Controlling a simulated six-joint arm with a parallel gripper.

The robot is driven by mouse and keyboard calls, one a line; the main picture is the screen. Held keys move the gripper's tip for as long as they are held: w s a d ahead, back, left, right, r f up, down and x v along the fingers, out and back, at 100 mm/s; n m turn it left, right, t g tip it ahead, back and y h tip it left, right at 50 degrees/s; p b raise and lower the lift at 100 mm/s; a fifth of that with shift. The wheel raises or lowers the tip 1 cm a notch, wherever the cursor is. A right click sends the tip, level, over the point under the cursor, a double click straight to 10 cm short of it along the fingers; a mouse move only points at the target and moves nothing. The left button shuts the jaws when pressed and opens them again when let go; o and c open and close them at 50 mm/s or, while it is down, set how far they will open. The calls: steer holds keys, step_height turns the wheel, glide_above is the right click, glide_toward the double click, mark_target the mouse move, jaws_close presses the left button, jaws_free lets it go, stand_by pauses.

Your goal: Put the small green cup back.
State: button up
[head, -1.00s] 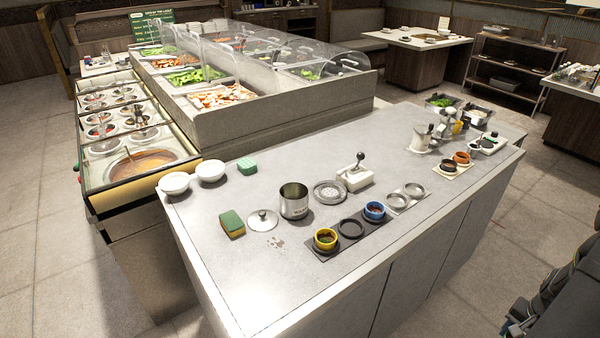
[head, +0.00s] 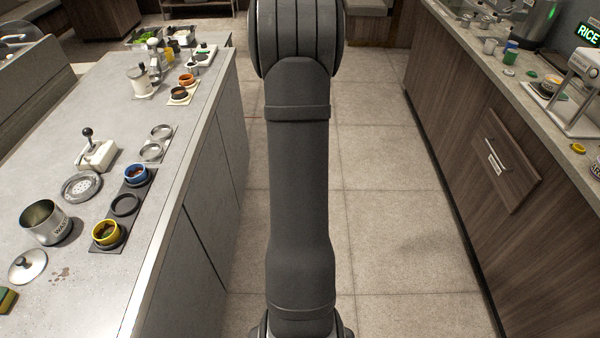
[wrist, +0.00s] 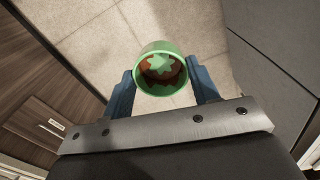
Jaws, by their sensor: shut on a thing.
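The small green cup (wrist: 160,72) is held between the two blue fingers of my gripper (wrist: 162,82) in the wrist view. I look into its mouth and see reddish-brown contents and a green star shape. The floor shows behind it. The head view shows my arm but not its gripper or the green cup. A dark holder strip (head: 113,246) on the left counter bears a yellow cup (head: 106,236), an empty dark ring (head: 125,205) and a blue cup (head: 137,177). Past it, a grey plate (head: 145,156) has two empty rings.
A waste pot (head: 46,226) and a perforated disc (head: 82,187) lie nearer. Open floor (head: 385,240) separates this counter from the right-hand wooden counter (head: 480,120).

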steer(key=s+a+r+n, duration=0.2)
steer(key=a+r+n, duration=0.1)
steer(key=a, duration=1)
steer(key=s+a+r+n, duration=0.2)
steer(key=a, duration=1)
steer(key=s+a+n, duration=0.3)
steer(key=s+a, duration=0.5)
steer(key=a, duration=0.3)
steer(key=s+a+n, duration=0.3)
steer(key=s+a, duration=0.5)
steer(key=a, duration=0.3)
steer(key=shift+w+d+f, duration=0.1)
steer(key=shift+w+f, duration=0.05)
steer(key=shift+f, duration=1.15)
steer(key=shift+w+d+f, duration=0.1)
steer(key=shift+f, duration=1.2)
steer(key=shift+f, duration=0.55)
steer(key=o, duration=1.1)
